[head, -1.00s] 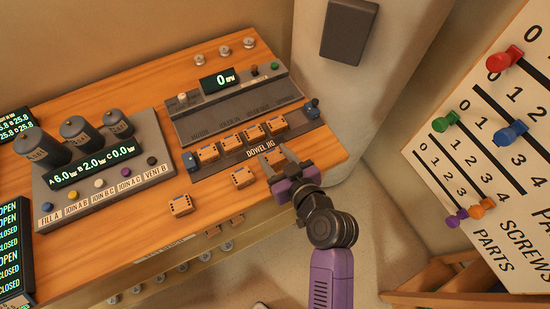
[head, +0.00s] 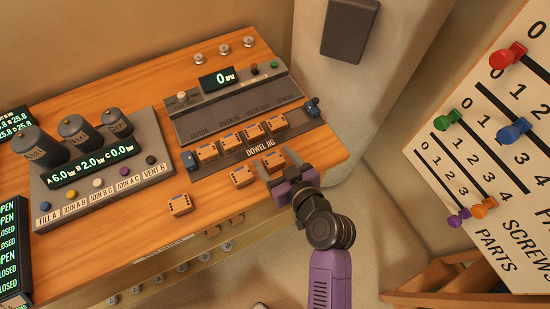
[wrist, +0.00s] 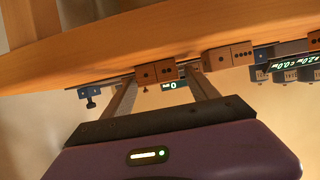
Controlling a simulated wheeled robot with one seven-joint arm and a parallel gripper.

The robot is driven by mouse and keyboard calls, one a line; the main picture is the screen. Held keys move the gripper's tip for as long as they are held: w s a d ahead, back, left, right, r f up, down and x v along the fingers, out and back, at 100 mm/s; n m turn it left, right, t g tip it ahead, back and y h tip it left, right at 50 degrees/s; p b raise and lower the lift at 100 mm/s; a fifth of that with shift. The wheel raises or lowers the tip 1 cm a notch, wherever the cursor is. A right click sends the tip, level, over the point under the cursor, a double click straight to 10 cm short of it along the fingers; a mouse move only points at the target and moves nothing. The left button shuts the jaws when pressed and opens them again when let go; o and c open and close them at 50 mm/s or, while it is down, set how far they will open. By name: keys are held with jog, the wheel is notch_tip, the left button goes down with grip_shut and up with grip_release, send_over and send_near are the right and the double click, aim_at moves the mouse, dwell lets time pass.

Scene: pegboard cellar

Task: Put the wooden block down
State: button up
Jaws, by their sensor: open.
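A wooden block (head: 273,161) rests on the bench top just in front of the dowel jig (head: 228,166), at its right part. My gripper (head: 278,164) is open at the bench's front edge, with one finger on each side of this block's near end. In the wrist view the block (wrist: 155,73) shows dark dots on its end and sits between the finger tips, with no clear contact. A second loose block (head: 242,176) lies to its left, and a third (head: 180,204) lies farther left. Several more blocks (head: 230,142) stand in a row on the jig.
A grey panel with dark cylinders (head: 77,131) and buttons stands at left. A grey RPM console (head: 235,100) is behind the jig. Blue end stops (head: 312,108) flank the jig. A pegged board (head: 490,140) hangs at right. Bare wood shows at the front left.

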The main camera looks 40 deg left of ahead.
jog(key=shift+r, duration=0.1)
jog(key=shift+s+d+p, duration=0.1)
jog(key=shift+d+p, duration=0.1)
jog(key=shift+p, duration=0.1)
jog(key=b+v, duration=0.2)
jog(key=v, duration=0.5)
jog(key=shift+d, duration=0.25)
